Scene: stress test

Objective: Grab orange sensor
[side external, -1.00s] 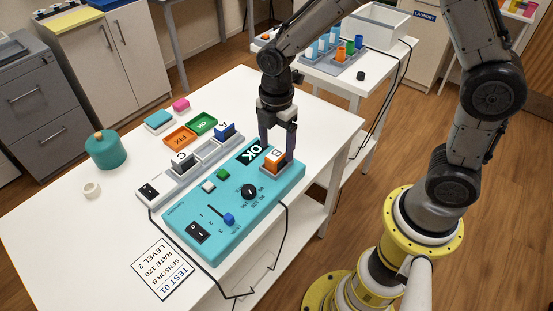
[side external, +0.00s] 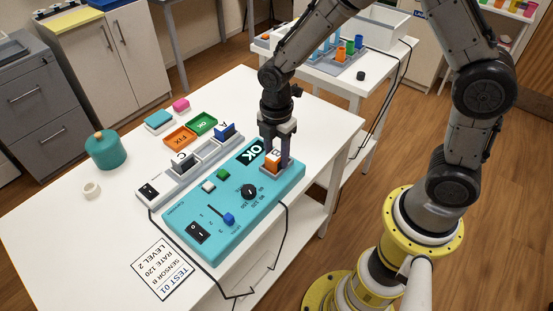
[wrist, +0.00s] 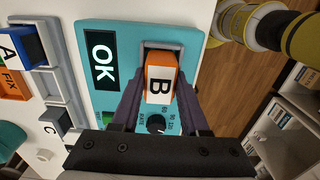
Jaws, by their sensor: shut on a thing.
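The orange sensor, a block with a white top marked "B" (side external: 272,161), stands in a slot of the teal test box (side external: 190,213). In the wrist view the orange sensor (wrist: 158,84) sits between my two fingers, in a grey-edged recess beside the "OK" display (wrist: 102,58). My gripper (side external: 276,160) points down over it and is shut on it; one finger hides part of the block in the side view. The sensor still stands in its slot. I cannot see a gap below it.
A grey rack behind the box holds a blue sensor "A" (side external: 224,132) and a dark sensor "C" (side external: 184,164). Orange FIX (side external: 180,138) and green OK (side external: 203,124) trays lie behind it. A black cable (side external: 286,240) runs around the box's right side. A teal pot (side external: 105,149) stands left.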

